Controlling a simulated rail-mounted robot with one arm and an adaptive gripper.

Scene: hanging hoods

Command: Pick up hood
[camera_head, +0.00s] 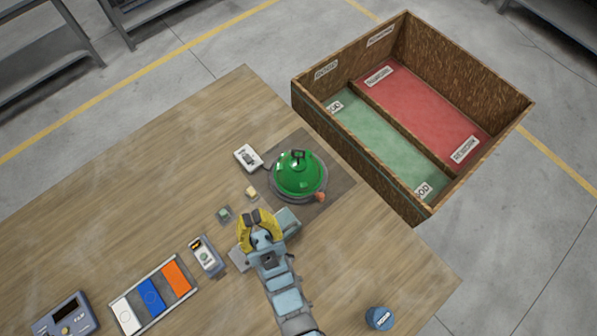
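A shiny green dome-shaped hood (297,172) sits on a round grey base on a dark square mat (331,180) near the table's right edge. A dark fitting is on its top, and a small orange part shows at its lower right. My gripper (257,217), with yellow fingers, is over the table just below and left of the hood, apart from it. The fingers look spread with nothing visible between them.
A wooden crate (450,187) with green and red compartments stands beyond the table's right edge. Near the hood lie a white switch box (248,157) and small blocks. A tray of coloured panels (116,303), a small device (206,256) and a blue round container (379,318) are also on the table.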

